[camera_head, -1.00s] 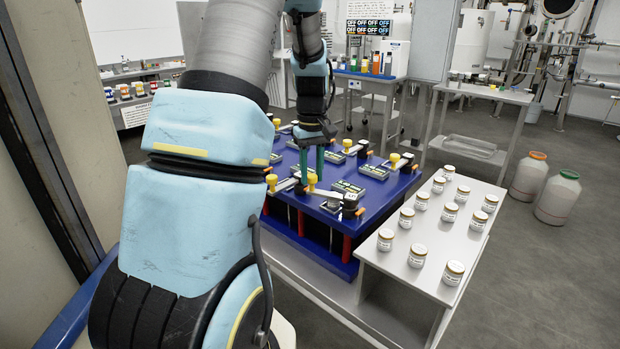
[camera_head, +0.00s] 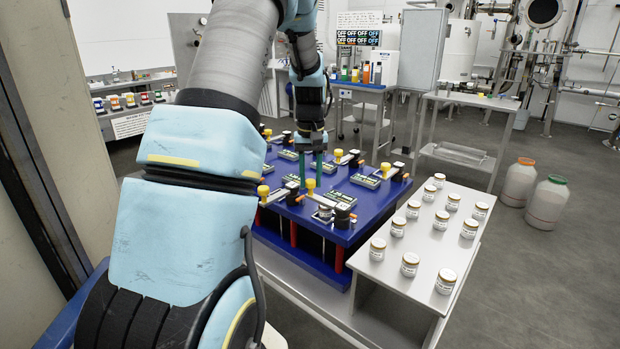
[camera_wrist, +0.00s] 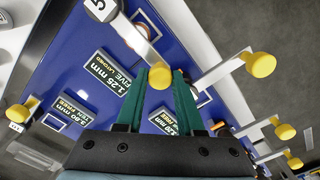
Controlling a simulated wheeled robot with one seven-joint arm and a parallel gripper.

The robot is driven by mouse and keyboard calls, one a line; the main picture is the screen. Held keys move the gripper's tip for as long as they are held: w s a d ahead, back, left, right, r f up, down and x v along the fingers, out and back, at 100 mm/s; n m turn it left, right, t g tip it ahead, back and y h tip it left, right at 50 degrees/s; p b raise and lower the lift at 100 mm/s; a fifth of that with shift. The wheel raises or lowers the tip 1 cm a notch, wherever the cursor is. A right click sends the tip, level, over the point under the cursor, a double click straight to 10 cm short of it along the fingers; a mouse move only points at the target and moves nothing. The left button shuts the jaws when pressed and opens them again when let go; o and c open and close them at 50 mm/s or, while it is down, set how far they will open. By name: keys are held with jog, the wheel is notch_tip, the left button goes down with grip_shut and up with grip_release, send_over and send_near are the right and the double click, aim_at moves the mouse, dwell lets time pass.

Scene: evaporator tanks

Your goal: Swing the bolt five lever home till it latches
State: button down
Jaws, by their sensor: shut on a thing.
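My gripper (camera_wrist: 163,76) is shut on the yellow knob (camera_wrist: 160,75) of the bolt five lever in the wrist view. The lever's pale bar (camera_wrist: 132,36) runs from the knob up left to a round white piece marked 5 (camera_wrist: 99,9). In the head view my gripper (camera_head: 313,172) reaches down to the yellow knob (camera_head: 311,185) near the front of the blue panel (camera_head: 318,237). The contact of the lever with its latch is not clear.
Other yellow-knobbed levers stand close by, one at right in the wrist view (camera_wrist: 261,65). Several white jars (camera_head: 410,264) stand on a grey bench (camera_head: 405,285) right of the panel. Two capped containers (camera_head: 547,202) stand on the open floor at right.

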jog(key=shift+d, duration=0.1)
jog(key=c, duration=0.5)
grip_release()
notch_tip(320, 180, up, 11)
jog(key=shift+f+b, duration=0.1)
jog(key=shift+b, duration=1.15)
